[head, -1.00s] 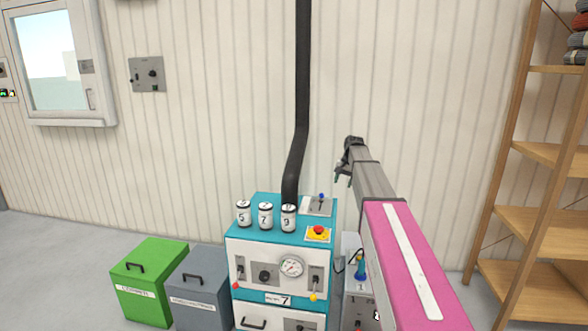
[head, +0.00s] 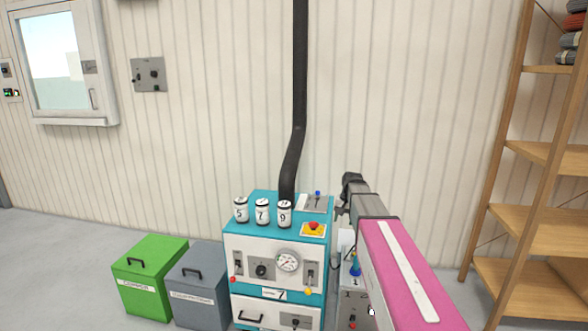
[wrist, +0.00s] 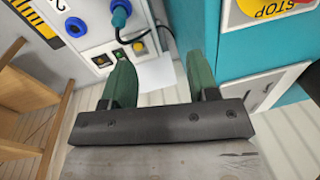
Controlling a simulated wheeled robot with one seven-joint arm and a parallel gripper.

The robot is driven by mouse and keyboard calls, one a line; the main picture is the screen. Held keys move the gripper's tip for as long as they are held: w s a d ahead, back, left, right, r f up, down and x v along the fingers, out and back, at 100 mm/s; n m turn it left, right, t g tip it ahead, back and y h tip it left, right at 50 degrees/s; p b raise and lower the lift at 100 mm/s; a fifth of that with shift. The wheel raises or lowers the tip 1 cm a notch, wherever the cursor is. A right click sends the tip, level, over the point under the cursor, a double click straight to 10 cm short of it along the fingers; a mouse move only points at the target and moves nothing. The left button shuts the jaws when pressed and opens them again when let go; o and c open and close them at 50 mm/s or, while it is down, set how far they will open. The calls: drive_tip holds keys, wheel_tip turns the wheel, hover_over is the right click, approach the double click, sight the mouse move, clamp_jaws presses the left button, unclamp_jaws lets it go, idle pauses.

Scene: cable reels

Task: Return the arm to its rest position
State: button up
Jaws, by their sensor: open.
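My arm, with a pink link and a grey forearm, reaches up from the lower right in the head view. My gripper (head: 342,197) is at its far end, right of the teal machine (head: 232,250) and above the grey box beside it. In the wrist view its two green fingers (wrist: 160,82) stand apart with nothing between them. They point down toward the gap between the grey box (wrist: 90,40) and the teal machine's side (wrist: 240,65).
Several numbered canisters, one marked 7 (head: 262,212), and a red button (head: 313,226) are on the teal machine. A black pipe (head: 299,100) rises behind them. Green (head: 150,275) and grey (head: 198,285) bins stand left. Wooden shelves (head: 545,215) stand right; open floor lies left.

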drive_tip(key=s+f+n, duration=0.1)
drive_tip(key=s+f, duration=0.3)
drive_tip(key=s, duration=0.4)
drive_tip(key=s+a+f+n, duration=0.1)
drive_tip(key=s+f, duration=0.3)
drive_tip(key=s, duration=0.5)
drive_tip(key=s+f+n+h, duration=0.1)
drive_tip(key=s+f, duration=0.4)
drive_tip(key=s, duration=0.4)
drive_tip(key=shift+a+g, duration=0.3)
drive_tip(key=shift+a, duration=0.1)
